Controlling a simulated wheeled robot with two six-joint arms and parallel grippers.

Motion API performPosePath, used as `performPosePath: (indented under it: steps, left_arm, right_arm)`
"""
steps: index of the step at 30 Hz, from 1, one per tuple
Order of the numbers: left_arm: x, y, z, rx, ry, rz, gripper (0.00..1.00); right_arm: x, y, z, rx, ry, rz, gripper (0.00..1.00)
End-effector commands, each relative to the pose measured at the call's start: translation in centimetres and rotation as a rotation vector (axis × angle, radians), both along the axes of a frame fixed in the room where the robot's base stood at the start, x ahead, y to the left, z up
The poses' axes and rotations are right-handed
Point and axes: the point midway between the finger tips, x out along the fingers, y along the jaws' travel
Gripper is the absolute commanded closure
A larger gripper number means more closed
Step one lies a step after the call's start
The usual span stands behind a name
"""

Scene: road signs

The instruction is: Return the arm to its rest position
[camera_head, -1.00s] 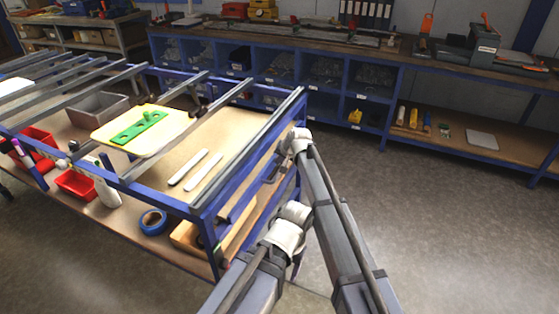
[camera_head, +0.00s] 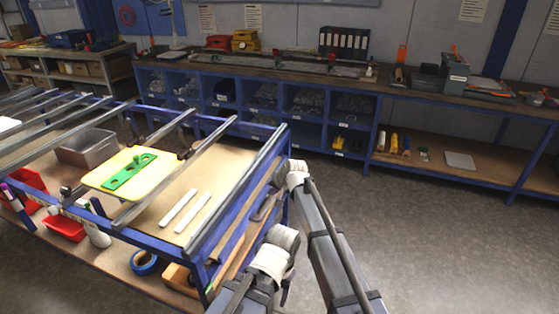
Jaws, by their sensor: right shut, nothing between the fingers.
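My right arm reaches up from the bottom of the head view to a pale joint beside the right end of the blue-framed table. My right gripper (camera_head: 264,207) is small and dark there, partly lost against the table's side. It is shut, with nothing seen in it. A second pale joint of mine shows lower down, close to the table's front right corner. My left gripper is not in view.
Metal rails (camera_head: 238,188) run across the table. A grey bin (camera_head: 88,150), a red bin (camera_head: 65,229) and blue tape (camera_head: 144,263) sit around its lower level. A long workbench (camera_head: 400,88) stands along the back wall. The floor (camera_head: 450,240) at right is clear.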

Motion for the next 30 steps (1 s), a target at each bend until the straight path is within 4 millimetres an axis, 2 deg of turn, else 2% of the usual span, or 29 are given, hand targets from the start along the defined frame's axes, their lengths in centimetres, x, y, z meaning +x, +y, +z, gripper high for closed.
performPosePath:
  steps: [2,5,8,12,15,21,30]
  left_arm:
    - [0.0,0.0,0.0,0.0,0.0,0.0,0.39]
    - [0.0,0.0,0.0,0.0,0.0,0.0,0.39]
    - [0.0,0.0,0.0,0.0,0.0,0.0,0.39]
    - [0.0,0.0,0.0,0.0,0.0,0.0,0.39]
    - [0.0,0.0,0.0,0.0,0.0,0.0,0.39]
    - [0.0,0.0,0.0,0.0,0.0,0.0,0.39]
    - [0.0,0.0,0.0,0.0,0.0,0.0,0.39]
  right_arm:
    - [-0.4,-0.5,-0.1,-0.006,0.003,0.0,1.0]
    - [-2.4,-3.0,-0.6,-0.041,0.023,0.004,1.0]
    - [-6.4,-7.5,-1.5,-0.11,0.067,0.021,1.0]
    - [-13.6,-14.5,-2.8,-0.222,0.157,0.051,1.0]
    - [-17.6,-18.1,-3.4,-0.28,0.215,0.07,1.0]
    - [-23.6,-22.6,-4.0,-0.352,0.302,0.099,1.0]
    - [-31.1,-26.9,-4.3,-0.416,0.41,0.128,1.0]
